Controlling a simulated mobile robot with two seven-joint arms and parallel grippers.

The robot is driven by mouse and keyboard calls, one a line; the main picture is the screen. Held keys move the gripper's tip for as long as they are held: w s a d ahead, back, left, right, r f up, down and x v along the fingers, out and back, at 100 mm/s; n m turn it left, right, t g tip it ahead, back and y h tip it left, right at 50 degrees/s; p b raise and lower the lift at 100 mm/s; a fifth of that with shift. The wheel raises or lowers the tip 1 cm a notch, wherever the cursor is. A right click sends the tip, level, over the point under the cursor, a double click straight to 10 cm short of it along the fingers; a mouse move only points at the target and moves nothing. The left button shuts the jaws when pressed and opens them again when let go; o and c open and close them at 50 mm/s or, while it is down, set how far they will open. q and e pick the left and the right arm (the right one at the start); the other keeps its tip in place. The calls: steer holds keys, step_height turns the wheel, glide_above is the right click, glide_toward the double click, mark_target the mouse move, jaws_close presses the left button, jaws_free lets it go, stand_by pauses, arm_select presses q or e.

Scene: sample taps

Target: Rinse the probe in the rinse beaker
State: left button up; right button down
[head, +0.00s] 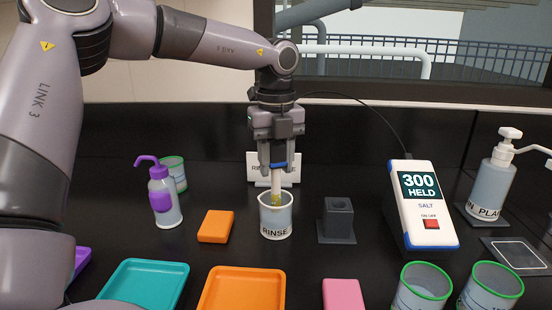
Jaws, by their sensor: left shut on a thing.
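My left gripper (277,166) is above the rinse beaker and shut on the probe (275,186), a pale stick with a blue band near the fingers. The probe points down, and its lower end is at or inside the mouth of the rinse beaker (276,222), a clear cup labelled RINSE. I cannot tell how deep the tip is. The salt meter (421,205) stands to the right and reads 300 HELD; a dark cable runs from it toward the gripper. A dark probe holder (337,219) stands empty right of the beaker. My right gripper is not in view.
A purple wash bottle (163,195) and green-rimmed cup (175,172) stand left. An orange block (215,226) lies beside the beaker. Teal (147,284) and orange (240,289) trays are in front. Green-rimmed beakers (422,289) and a pump bottle (490,188) are right.

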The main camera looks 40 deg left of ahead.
mark_target(273, 180)
arm_select(q)
steer(key=shift+f+b, duration=1.55)
steer(key=shift+f, duration=0.65)
steer(key=shift+w+a+r, duration=0.1)
steer(key=shift+w+a, duration=0.15)
steer(key=shift+w, duration=0.1)
steer(key=shift+s, duration=0.2)
steer(key=shift+s, duration=0.4)
steer(key=shift+d+b, duration=0.35)
steer(key=shift+d, duration=0.15)
steer(key=shift+w+a, duration=0.25)
steer(key=shift+w, duration=0.05)
